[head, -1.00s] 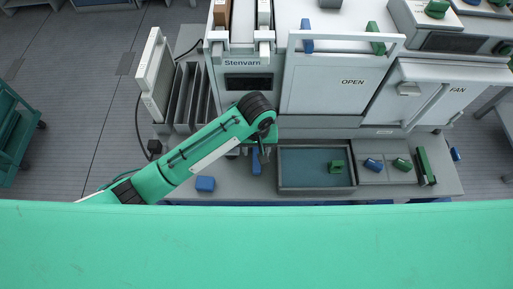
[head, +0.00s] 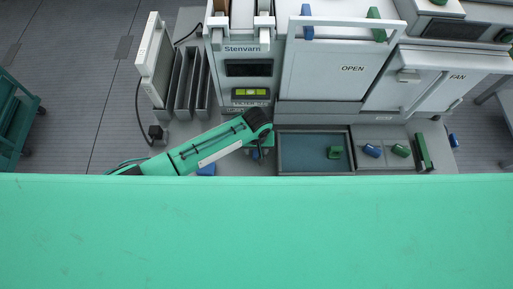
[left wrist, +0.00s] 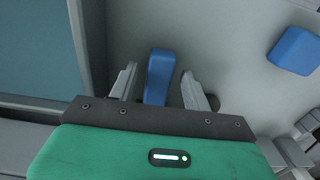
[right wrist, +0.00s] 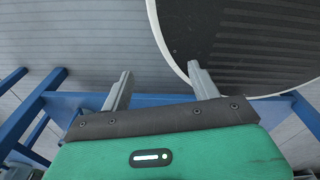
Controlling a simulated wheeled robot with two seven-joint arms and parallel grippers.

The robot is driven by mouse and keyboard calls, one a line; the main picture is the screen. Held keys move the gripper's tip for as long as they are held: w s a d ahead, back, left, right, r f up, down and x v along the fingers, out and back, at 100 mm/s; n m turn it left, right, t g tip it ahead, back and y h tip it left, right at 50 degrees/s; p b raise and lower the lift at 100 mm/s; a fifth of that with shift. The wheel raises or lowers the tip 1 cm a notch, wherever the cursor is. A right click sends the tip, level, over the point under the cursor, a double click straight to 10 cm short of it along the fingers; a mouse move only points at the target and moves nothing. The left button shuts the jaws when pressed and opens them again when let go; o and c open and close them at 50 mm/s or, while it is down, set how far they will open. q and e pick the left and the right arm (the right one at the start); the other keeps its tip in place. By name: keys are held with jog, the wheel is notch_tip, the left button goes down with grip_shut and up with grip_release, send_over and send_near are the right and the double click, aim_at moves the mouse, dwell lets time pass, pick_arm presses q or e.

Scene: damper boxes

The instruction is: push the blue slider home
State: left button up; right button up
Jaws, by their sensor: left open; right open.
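A blue upright piece (left wrist: 159,77) stands between the spread fingers of my left gripper (left wrist: 159,72) in the left wrist view, with a gap to each finger. In the head view this gripper (head: 257,150) is at the counter, left of the grey tray, and mostly hides that piece. Another blue handle (head: 307,23) is at the top of the OPEN panel, beside a green one (head: 376,25). I cannot tell by label which blue piece is the slider. My right gripper (right wrist: 159,70) is open and empty, seen only in the right wrist view.
A blue block (left wrist: 293,50) lies beside the left gripper. The grey tray (head: 283,160) holds a green block (head: 335,153). A blue knob (head: 371,150) and a green knob (head: 401,150) are to its right. The Stenvarn machine (head: 241,50) stands behind. Blue bars (right wrist: 75,95) lie below the right gripper.

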pick_arm(q)
jog(key=shift+f, duration=0.15)
jog(key=shift+c, duration=0.2)
grip_shut()
jog(key=shift+w+b, duration=0.35)
jog(key=shift+w, duration=1.85)
pick_arm(e)
jog(key=shift+s+d+f, duration=0.2)
jog(key=shift+s+f, duration=0.15)
jog(key=shift+s, duration=0.1)
pick_arm(q)
jog(key=shift+o, duration=0.2)
grip_release()
jog(key=shift+w, duration=0.1)
pick_arm(e)
jog(key=shift+a, duration=0.1)
pick_arm(q)
notch_tip(320, 180, up, 14)
jog(key=b, duration=0.1)
jog(key=shift+b, duration=0.3)
pick_arm(e)
jog(key=shift+f, duration=0.75)
